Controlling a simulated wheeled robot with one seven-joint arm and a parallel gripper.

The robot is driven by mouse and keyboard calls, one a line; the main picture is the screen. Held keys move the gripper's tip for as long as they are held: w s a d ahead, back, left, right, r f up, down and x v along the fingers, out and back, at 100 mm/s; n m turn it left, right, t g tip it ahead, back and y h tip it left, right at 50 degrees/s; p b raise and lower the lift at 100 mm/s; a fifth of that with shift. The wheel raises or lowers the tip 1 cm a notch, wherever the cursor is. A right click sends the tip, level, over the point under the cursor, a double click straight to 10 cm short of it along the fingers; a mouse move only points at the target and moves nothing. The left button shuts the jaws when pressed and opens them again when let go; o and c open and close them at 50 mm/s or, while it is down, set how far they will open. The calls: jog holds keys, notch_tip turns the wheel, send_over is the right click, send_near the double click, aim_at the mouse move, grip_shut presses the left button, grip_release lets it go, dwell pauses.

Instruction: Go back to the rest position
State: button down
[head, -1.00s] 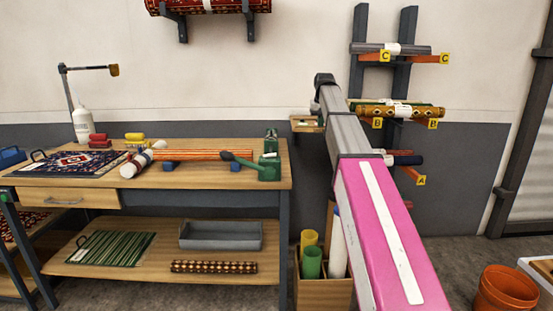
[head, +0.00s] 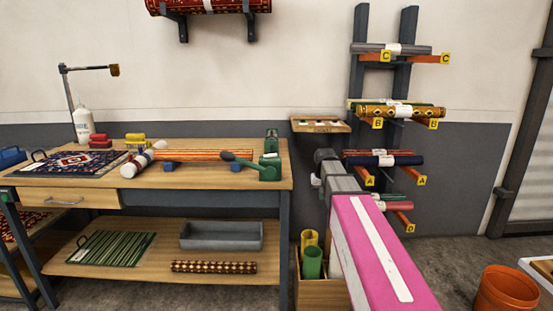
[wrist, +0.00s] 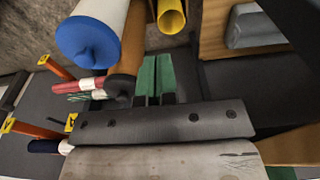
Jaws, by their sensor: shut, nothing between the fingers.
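My gripper (wrist: 156,75) shows in the wrist view as two narrow fingers, green toward the tips, close together beyond a dark bar. It is shut and empty. The gripper itself is hidden behind the arm there.
A wooden crate (head: 312,292) with yellow and green tubes (head: 312,262) stands close left of my arm. A rack with labelled orange pegs holds rolls (head: 383,160) just beyond it. A workbench (head: 232,182) is left; an orange bucket (head: 506,290) is right. A blue-ended roll (wrist: 88,42) is near my gripper.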

jog(key=s+f+g, duration=0.1)
jog(key=s+f, duration=1.9)
jog(key=s, duration=0.3)
